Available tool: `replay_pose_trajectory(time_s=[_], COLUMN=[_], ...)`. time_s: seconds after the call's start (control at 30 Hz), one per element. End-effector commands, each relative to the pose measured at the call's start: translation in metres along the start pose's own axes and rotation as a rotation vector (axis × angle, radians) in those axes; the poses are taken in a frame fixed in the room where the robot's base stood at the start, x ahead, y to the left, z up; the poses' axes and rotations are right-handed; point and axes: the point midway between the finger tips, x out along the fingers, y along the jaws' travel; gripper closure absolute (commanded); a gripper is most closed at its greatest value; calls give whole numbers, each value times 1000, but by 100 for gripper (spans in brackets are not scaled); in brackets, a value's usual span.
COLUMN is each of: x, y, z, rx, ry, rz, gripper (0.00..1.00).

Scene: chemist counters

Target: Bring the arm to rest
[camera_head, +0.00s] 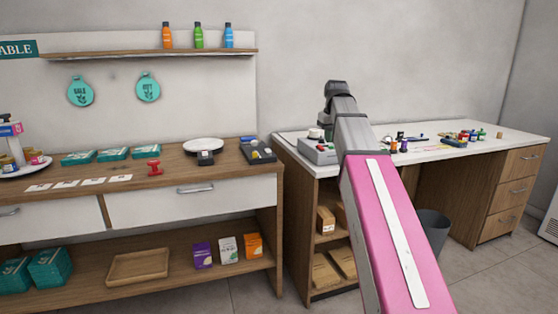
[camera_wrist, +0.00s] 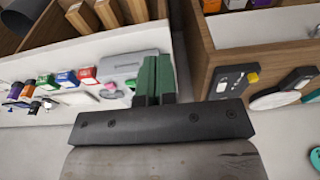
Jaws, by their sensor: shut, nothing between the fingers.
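My arm (camera_head: 385,220), pink with a white stripe and a grey upper part, reaches up and forward in the head view in front of the white-topped desk. My gripper (camera_wrist: 155,75) shows in the wrist view, its two green fingers together with nothing between them. In the head view the gripper cannot be made out clearly behind the grey arm link. In the wrist view the fingers overlap the grey device (camera_wrist: 120,68) on the desk; whether they touch it cannot be told.
The white-topped desk (camera_head: 470,146) holds a grey box (camera_head: 318,152) and several small bottles. A wooden counter (camera_head: 225,172) on the left carries teal boxes, a white plate (camera_head: 203,144), a red stamp (camera_head: 154,168) and a black tray (camera_head: 258,153). A bin (camera_head: 433,228) stands below the desk.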

Motion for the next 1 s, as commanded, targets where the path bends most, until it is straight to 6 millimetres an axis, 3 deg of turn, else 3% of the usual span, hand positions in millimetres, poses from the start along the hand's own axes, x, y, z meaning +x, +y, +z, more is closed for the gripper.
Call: replay_pose_trajectory(time_s=[0.33, 0.57, 0.77, 1.0], x=[33, 71, 120, 204], y=[-1, -3, -6, -15], z=[8, 19, 36, 74], rx=[18, 42, 72, 126], ry=[-9, -20, -34, -59], rz=[0, -1, 0, 2], gripper=[100, 100, 100, 100])
